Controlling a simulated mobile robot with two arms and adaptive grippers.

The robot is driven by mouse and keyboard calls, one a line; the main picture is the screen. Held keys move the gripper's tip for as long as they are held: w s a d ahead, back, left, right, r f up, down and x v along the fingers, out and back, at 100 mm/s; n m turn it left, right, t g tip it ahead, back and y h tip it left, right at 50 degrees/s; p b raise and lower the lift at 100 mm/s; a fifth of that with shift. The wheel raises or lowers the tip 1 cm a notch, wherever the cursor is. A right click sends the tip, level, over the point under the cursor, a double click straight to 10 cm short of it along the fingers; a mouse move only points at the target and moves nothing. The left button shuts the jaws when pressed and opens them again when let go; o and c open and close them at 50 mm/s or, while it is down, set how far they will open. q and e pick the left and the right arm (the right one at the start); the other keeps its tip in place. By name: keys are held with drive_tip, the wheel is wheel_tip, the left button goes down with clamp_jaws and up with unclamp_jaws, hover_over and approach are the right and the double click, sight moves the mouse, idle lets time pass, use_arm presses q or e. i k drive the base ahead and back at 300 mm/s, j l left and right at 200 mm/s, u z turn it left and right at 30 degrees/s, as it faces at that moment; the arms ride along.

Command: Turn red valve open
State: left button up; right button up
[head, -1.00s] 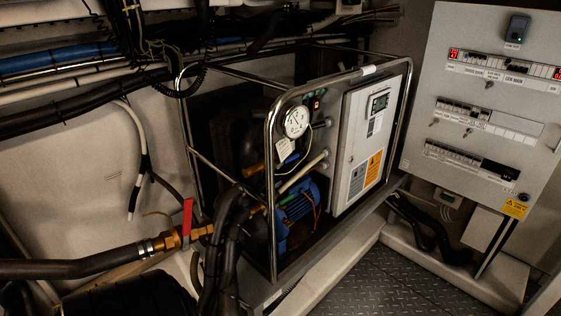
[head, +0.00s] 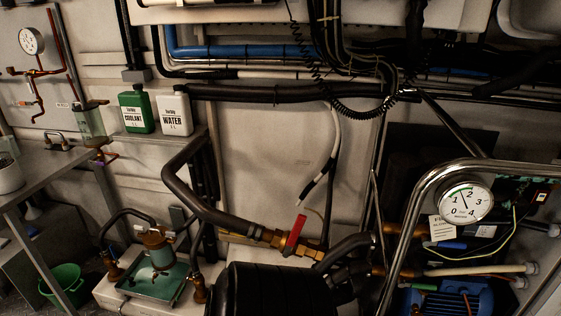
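The red valve handle (head: 294,234) sits on a brass valve body (head: 276,239) in the lower middle of the head view. The handle stands up from the body, tilted a little to the right, across the line of the pipe. A black insulated pipe (head: 205,210) runs into the valve from the upper left. Brass fittings and dark hoses continue from it to the right. Neither of my grippers is in view.
A chrome tube frame (head: 397,262) with a pressure gauge (head: 466,201) and a blue motor (head: 447,300) stands on the right. A black ribbed cylinder (head: 275,290) lies below the valve. Coolant (head: 136,112) and water (head: 174,115) containers stand on a shelf at left.

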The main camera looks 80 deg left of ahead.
sight(300, 222)
drive_tip(key=i+u, duration=0.15)
drive_tip(key=u, duration=0.3)
drive_tip(key=i+u, duration=0.1)
drive_tip(key=u, duration=0.3)
drive_tip(key=i+l+u, duration=0.1)
drive_tip(key=u, duration=0.35)
drive_tip(key=i+l+u, duration=0.1)
drive_tip(key=u, duration=0.3)
drive_tip(key=l+u, duration=0.25)
drive_tip(key=u, duration=0.2)
